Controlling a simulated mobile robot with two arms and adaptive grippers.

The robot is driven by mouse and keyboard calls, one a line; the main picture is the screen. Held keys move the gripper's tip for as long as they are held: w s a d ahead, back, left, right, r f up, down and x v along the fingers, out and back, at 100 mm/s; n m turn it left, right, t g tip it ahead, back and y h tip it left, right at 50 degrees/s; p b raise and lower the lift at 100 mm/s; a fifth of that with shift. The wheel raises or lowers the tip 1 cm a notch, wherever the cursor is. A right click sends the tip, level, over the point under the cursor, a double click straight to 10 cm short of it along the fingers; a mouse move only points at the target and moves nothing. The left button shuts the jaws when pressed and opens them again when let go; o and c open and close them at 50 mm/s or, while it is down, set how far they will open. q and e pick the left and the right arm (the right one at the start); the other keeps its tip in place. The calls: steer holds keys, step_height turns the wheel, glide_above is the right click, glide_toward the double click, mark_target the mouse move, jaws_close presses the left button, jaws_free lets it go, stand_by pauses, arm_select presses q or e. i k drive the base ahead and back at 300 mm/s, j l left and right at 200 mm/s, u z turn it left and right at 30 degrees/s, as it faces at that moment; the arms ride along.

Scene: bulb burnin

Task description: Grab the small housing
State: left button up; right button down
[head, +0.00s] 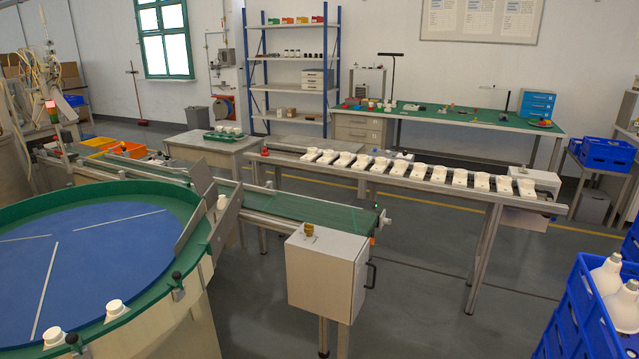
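Several small white parts could be the small housing, and I cannot tell which one is meant. Two round white housings (115,309) and (53,337) sit on the green rim of the round table at the lower left. Another white part (222,202) stands by the metal guide plates where the rim meets the green conveyor. A row of white pieces (416,171) lies along the narrow rail table at centre right. More small white parts (228,130) stand in a green tray on the grey cabinet. Neither of my grippers is in view.
The round table (95,230) has a blue top. Blue crates (590,290) holding large white lamp shapes (608,275) stand at the right. Grey floor (430,290) is open at centre right.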

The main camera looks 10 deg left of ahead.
mark_target(222, 201)
steer(key=i+l, duration=0.15)
steer(key=i, duration=0.35)
steer(key=i+l+u, duration=0.15)
steer(key=i, duration=0.35)
steer(key=i+l, duration=0.2)
steer(key=i, duration=0.3)
steer(key=j+u, duration=0.05)
